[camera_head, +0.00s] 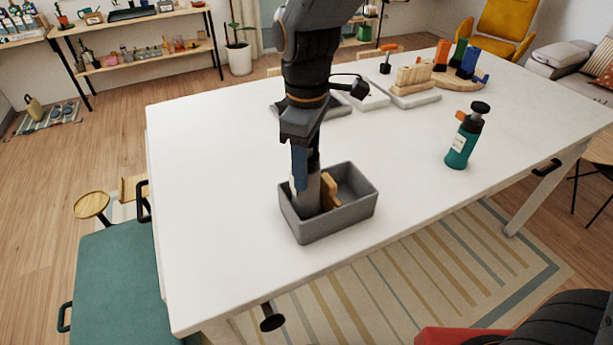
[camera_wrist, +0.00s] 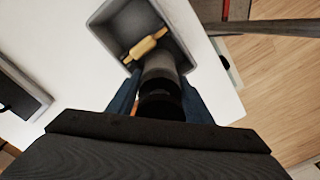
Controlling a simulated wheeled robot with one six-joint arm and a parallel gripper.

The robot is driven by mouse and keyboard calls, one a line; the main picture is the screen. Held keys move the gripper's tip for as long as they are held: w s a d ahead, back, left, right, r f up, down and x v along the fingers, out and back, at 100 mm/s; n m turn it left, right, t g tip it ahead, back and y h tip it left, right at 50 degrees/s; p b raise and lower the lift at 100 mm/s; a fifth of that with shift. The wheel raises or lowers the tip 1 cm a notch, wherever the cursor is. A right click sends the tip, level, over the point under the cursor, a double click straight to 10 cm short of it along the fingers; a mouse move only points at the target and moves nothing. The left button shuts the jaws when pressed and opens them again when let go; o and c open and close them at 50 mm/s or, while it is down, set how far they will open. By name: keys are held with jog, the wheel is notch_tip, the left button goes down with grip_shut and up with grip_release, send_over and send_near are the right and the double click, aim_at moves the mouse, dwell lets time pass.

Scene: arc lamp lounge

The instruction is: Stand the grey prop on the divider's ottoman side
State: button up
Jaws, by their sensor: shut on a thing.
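A grey open box (camera_head: 335,225) stands near the front edge of the white table. A short wooden divider (camera_head: 330,190) crosses inside it and also shows in the wrist view (camera_wrist: 145,47). The teal ottoman (camera_head: 118,275) is at the left of the table. My gripper (camera_head: 304,172) is shut on the grey prop (camera_head: 307,194), with a blue finger on either side of its dark upper part in the wrist view (camera_wrist: 160,72). The prop is roughly upright, its lower end inside the box on the divider's left, ottoman side. The near wall hides its bottom, so contact with the floor cannot be told.
A green bottle with a dark cap (camera_head: 462,142) stands at the right of the table. Pale trays and wooden blocks (camera_head: 412,78) sit at the back, with a wooden stand of coloured pieces (camera_head: 460,78). The table left of the box is clear.

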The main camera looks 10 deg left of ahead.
jog(key=shift+f+p, duration=0.45)
jog(key=shift+f, duration=1.55)
jog(key=o, duration=1.5)
notch_tip(320, 180, up, 12)
jog(key=b, duration=0.3)
jog(key=shift+s, duration=0.15)
